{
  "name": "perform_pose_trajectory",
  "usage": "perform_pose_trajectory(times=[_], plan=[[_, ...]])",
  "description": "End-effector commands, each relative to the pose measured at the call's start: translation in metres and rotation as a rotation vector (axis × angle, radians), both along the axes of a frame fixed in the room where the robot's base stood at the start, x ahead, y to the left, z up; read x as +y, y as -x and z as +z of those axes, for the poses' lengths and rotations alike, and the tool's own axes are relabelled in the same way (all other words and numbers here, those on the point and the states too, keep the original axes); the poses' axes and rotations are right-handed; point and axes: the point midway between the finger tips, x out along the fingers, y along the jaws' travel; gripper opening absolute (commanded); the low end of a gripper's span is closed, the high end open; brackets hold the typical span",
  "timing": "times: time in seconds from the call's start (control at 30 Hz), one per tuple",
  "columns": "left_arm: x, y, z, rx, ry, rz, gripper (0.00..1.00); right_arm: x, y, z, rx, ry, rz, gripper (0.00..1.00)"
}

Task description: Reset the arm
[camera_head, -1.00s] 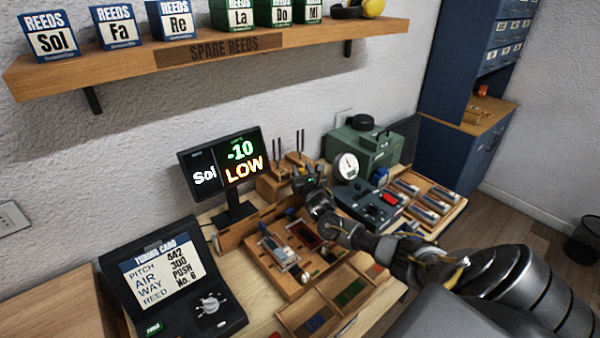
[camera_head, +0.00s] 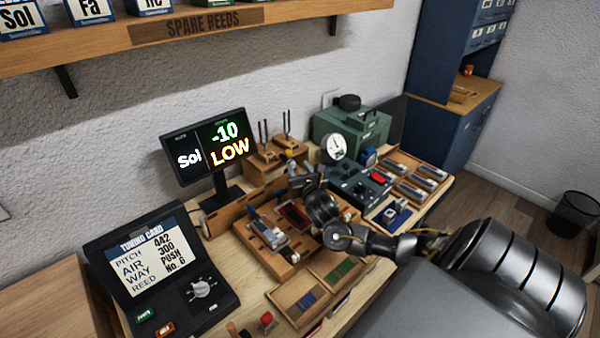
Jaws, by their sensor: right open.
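My right arm comes in from the right. Its gripper (camera_head: 297,177) is over the back part of the wooden work tray (camera_head: 262,243), facing away toward the tool block, and is open. I see nothing held between its fingers, though the wrist hides part of it. A reed piece (camera_head: 268,232) lies in the work tray, left of and below the gripper. My left gripper is out of view.
A monitor (camera_head: 211,148) reading Sol, -10, LOW stands behind the tray. A tool block (camera_head: 268,173) and a green gauge machine (camera_head: 352,130) stand at the back. The tuning card box (camera_head: 150,262) is front left. A shelf (camera_head: 200,32) hangs above.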

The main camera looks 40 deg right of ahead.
Motion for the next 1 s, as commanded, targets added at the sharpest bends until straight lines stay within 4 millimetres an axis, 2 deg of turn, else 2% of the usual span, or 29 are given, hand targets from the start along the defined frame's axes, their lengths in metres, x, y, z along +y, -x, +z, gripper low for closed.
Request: perform_pose_trajectory(times=[0.17,0.7,0.77,1.0], plan=[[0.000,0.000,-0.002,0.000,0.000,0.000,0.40,0.003,0.008,0.001,-0.001,0.000,0.000,0.40],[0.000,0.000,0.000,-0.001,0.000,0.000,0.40,0.003,0.008,0.002,-0.001,0.000,0.000,0.40],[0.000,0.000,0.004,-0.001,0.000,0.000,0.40,0.003,0.008,0.007,-0.001,0.000,0.000,0.40],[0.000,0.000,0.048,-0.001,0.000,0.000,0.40,0.003,0.008,0.050,-0.001,0.000,0.000,0.40]])
